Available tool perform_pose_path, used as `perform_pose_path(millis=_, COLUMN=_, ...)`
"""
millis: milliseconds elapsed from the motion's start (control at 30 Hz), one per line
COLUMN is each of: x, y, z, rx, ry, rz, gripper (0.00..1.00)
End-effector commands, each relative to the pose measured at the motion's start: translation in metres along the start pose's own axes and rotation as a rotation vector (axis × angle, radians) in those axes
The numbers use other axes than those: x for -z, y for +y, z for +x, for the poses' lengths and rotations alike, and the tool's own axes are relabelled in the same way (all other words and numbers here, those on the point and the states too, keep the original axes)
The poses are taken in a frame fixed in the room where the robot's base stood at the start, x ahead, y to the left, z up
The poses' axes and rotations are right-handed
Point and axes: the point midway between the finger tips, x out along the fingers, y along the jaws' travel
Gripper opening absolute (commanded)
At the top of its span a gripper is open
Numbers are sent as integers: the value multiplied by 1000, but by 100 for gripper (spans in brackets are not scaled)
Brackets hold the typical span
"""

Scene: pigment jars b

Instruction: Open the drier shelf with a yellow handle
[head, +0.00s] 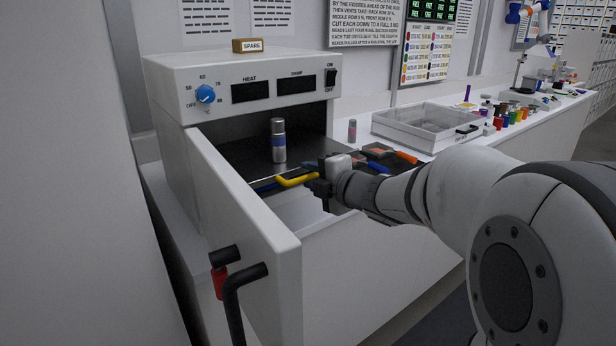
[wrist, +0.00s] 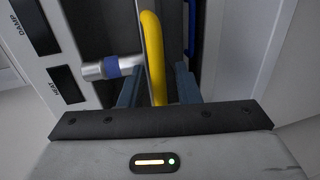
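The drier (head: 250,85) is a white box with a blue knob and a dark opening, its front door (head: 240,230) swung open. Inside is a dark shelf (head: 245,160) with a yellow handle (head: 297,180) at its front; the handle also shows in the wrist view (wrist: 152,50). A silver jar with a blue band (head: 278,140) stands upright on the shelf, appearing sideways in the wrist view (wrist: 108,68). My gripper (head: 312,183) is at the handle. In the wrist view its fingers (wrist: 158,92) are apart, one on each side of the handle, with a gap visible on the right.
The open door, with a black bent handle (head: 240,285) and a red piece (head: 219,282), stands left of my arm. On the counter to the right are a small jar (head: 352,131), a clear-lidded case (head: 425,122) and several coloured jars (head: 512,112).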

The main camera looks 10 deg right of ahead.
Motion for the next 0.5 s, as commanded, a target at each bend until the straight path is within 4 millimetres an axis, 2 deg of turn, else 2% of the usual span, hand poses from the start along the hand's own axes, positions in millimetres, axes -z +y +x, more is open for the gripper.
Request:
perform_pose_path(millis=267, x=0, y=2, z=-6, rx=-2, ry=0, rz=-1, gripper=30)
perform_pose_path(millis=500, x=-1, y=2, z=-46, rx=-3, ry=-5, rz=-2, gripper=30)
